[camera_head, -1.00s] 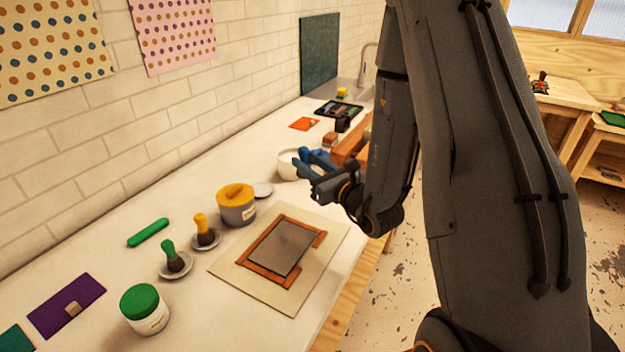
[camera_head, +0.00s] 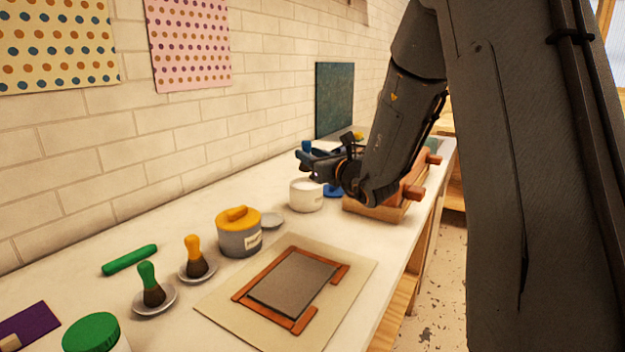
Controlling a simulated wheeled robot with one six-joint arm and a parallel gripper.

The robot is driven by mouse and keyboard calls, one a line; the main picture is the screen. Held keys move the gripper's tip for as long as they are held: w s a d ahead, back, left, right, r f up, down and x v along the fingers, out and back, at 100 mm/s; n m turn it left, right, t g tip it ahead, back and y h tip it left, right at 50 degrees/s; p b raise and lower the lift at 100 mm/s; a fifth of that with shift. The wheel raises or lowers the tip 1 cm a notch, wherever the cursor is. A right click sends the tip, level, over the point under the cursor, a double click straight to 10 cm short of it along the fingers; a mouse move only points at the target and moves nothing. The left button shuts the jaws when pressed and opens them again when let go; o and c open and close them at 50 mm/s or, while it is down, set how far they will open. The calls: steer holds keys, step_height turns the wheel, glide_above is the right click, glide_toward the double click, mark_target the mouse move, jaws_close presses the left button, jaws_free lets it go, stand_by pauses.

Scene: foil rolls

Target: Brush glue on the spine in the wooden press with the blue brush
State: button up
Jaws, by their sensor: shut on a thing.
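My gripper (camera_head: 312,162) is shut on the blue brush (camera_head: 306,146) and is held in the air above the white glue pot (camera_head: 305,196). Only a small blue part of the brush shows; its bristles cannot be made out. The pot is open, and a blue lid (camera_head: 333,191) lies behind it on the right. The wooden press (camera_head: 374,210) stands on the counter to the right of the pot, partly behind my arm. The spine in it is hidden.
A board with a grey cover and brown frame pieces (camera_head: 290,285) lies in front. A grey pot with a yellow lid (camera_head: 239,232), yellow brush (camera_head: 194,256), green brush (camera_head: 150,284) and green-lidded jar (camera_head: 92,333) stand left. The wall runs behind the counter.

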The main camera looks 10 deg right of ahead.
steer(key=shift+w+r+b, duration=0.35)
steer(key=shift+w+b, duration=0.4)
steer(key=shift+f+b, duration=1.15)
steer(key=shift+f, duration=1.8)
steer(key=shift+f+b, duration=0.45)
steer(key=shift+f, duration=0.1)
steer(key=shift+r+p, duration=1.55)
steer(key=shift+r, duration=2)
